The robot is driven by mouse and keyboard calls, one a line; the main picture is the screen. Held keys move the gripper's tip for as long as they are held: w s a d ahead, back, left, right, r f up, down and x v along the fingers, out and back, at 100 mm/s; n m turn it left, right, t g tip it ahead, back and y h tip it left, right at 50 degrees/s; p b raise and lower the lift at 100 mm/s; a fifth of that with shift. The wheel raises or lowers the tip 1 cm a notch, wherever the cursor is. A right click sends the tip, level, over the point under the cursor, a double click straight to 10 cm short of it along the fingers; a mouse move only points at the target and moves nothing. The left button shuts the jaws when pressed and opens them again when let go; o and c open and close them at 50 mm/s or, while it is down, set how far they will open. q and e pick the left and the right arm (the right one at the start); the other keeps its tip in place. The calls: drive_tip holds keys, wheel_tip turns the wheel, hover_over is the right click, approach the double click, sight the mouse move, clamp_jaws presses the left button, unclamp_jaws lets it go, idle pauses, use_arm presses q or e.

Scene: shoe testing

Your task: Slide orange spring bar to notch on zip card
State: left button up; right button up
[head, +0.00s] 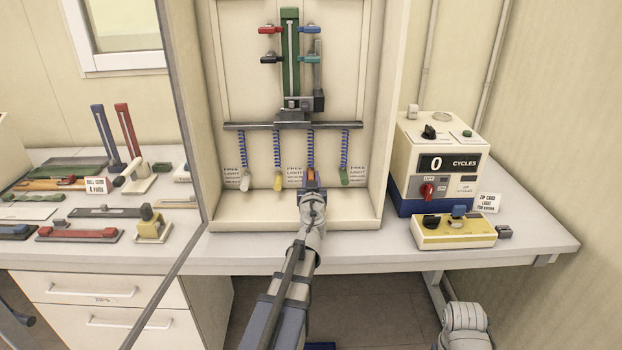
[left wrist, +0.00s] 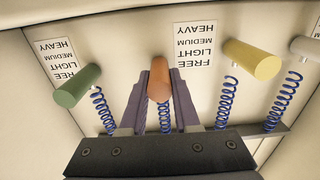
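The orange spring bar (left wrist: 159,80) hangs on a blue coil spring in the open cabinet. In the head view only a small part of it (head: 311,174) shows behind my left gripper (head: 312,184). In the left wrist view my left gripper (left wrist: 161,92) has a finger against each side of the bar and appears shut on it. A scale label (left wrist: 194,45) reading FREE, LIGHT, MEDIUM, HEAVY is beside the bar. The zip card (head: 487,202) stands on the bench at right; its legible lines read "ZIP CARD" and "LIGHT". My right gripper is out of view.
A white bar (head: 244,181) and a yellow bar (head: 278,181) hang left of the orange one, a green bar (head: 344,177) right. A dark rail (head: 290,125) crosses above the springs. The cycle counter (head: 440,160) and yellow control box (head: 453,232) stand right of the cabinet.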

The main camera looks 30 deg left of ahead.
use_arm(q)
clamp_jaws()
idle(0.9)
